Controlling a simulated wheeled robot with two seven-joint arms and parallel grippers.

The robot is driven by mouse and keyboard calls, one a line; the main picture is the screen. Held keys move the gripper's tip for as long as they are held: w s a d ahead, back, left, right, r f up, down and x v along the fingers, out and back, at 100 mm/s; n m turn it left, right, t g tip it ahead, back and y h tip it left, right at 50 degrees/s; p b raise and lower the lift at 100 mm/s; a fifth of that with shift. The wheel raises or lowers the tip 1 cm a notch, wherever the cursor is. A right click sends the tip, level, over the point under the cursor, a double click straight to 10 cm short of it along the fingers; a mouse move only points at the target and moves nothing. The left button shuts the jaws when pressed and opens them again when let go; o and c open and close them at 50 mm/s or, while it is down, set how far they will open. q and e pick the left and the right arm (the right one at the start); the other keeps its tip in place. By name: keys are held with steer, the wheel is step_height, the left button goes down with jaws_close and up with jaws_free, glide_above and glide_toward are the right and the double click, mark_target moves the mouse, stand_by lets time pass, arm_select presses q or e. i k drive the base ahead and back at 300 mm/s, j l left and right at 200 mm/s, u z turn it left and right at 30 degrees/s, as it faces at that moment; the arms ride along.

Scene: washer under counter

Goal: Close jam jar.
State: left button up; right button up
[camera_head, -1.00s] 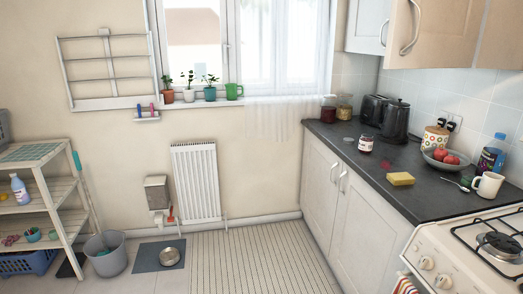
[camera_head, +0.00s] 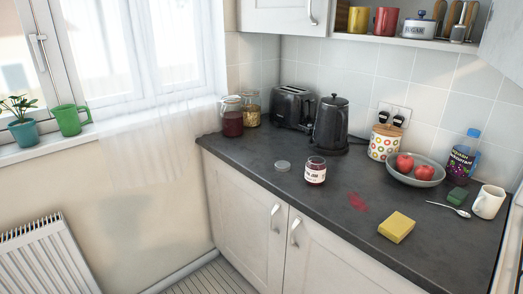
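A small glass jam jar (camera_head: 315,171) with dark red contents and a white label stands upright on the dark counter (camera_head: 262,162), near its front edge. Its top looks open, with no lid on it. A flat grey round lid (camera_head: 283,166) lies on the counter just left of the jar, apart from it. Neither of my grippers shows in the view.
A red smear (camera_head: 357,202) and a yellow sponge (camera_head: 396,227) lie right of the jar. Behind stand a kettle (camera_head: 331,124), a toaster (camera_head: 292,107) and two storage jars (camera_head: 232,117). A fruit bowl (camera_head: 416,180), spoon (camera_head: 449,209) and mug (camera_head: 488,202) are at the right.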

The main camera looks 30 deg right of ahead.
mark_target(316, 166)
steer(key=i+j+z, duration=0.1)
steer(key=i+z, duration=0.3)
steer(key=i+j+z, duration=0.2)
steer(key=z, duration=0.2)
steer(key=i+j+z, duration=1.1)
steer(key=j+z, duration=0.3)
steer(key=j, duration=0.2)
steer(key=i+j+z, duration=0.1)
steer(key=j+z, duration=0.2)
steer(key=j, duration=0.15)
steer(key=j+z, duration=0.3)
steer(key=j, duration=0.2)
steer(key=i, duration=0.05)
